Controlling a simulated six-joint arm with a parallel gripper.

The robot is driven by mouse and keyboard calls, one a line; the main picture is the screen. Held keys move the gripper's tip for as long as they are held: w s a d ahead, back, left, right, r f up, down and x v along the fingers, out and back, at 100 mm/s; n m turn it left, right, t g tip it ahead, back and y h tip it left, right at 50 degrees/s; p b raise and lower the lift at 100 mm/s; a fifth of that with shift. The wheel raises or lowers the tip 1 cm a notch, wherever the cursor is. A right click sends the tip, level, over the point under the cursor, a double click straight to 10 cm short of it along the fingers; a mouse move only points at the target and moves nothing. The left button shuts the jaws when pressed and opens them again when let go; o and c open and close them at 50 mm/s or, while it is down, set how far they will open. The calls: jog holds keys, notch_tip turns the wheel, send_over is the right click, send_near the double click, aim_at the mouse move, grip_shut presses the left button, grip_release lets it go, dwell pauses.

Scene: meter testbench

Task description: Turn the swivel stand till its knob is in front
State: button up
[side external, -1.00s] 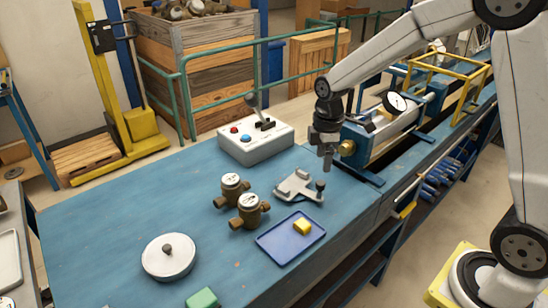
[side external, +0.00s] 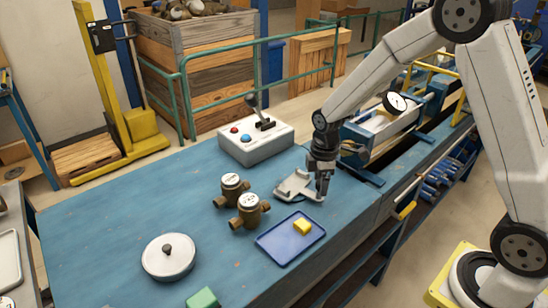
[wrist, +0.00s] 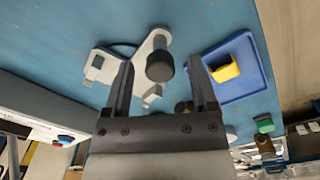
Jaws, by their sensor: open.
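The swivel stand (side external: 294,188) is a light grey flat bracket with arms, lying on the blue bench. In the wrist view the stand (wrist: 150,50) carries a short post with a dark round knob (wrist: 160,67). My gripper (side external: 323,190) is low over the right end of the stand in the side view, where its fingers hide the knob. In the wrist view my gripper (wrist: 161,68) is open, with one finger on each side of the knob and a gap on both sides. Whether the fingertips reach below the knob's top I cannot tell.
A blue tray (side external: 265,245) with a yellow block (side external: 303,226) lies close in front of the stand. Two brass meters (side external: 231,188) (side external: 249,210) stand left of it. A switch box (side external: 255,147) is behind. A white disc (side external: 168,261) and green block (side external: 202,299) lie farther off.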

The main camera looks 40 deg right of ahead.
grip_shut()
dwell(1.4)
